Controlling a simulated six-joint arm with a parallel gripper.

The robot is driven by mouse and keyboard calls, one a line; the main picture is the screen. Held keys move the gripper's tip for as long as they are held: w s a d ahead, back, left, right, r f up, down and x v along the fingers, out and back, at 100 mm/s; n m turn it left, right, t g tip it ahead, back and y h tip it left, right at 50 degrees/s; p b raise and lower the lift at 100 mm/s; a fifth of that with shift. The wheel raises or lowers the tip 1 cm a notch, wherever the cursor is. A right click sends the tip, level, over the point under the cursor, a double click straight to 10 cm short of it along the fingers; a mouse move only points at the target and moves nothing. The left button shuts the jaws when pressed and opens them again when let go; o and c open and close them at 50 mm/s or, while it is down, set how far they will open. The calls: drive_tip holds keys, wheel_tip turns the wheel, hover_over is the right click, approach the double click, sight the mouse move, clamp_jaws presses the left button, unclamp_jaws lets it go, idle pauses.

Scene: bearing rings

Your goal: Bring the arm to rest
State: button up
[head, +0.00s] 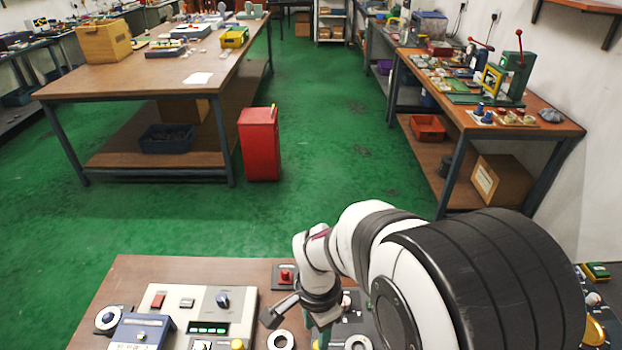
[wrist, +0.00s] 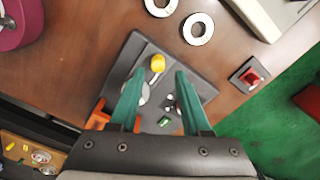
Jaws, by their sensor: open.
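My gripper (wrist: 160,80) has two teal fingers standing apart with nothing between them, above a dark grey plate (wrist: 134,58) that carries a yellow knob (wrist: 158,63) and small parts. In the head view my arm hides most of the gripper, and only a bit of teal shows low in the middle. Two pale metal rings lie flat on the brown table in the wrist view, one ring (wrist: 208,35) whole and another ring (wrist: 152,8) near the top edge. The fingers are apart from both.
A control panel (head: 178,302) with a dial and display stands on the table to the left of my arm. A red button box (head: 285,279) sits behind my gripper; it also shows in the wrist view (wrist: 249,76). Green floor (head: 330,150) lies open beyond the table.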

drive_tip(key=s+d+r+n+y, duration=0.1)
drive_tip(key=s+d+r+n, duration=0.1)
drive_tip(key=s+r, duration=0.3)
drive_tip(key=s+d+r+n, duration=0.3)
drive_tip(key=s+r+n, duration=0.1)
drive_tip(key=s, duration=0.8)
drive_tip(key=shift+s+d+r+y, duration=0.3)
drive_tip(key=shift+r+y, duration=0.1)
drive_tip(key=shift+r, duration=0.4)
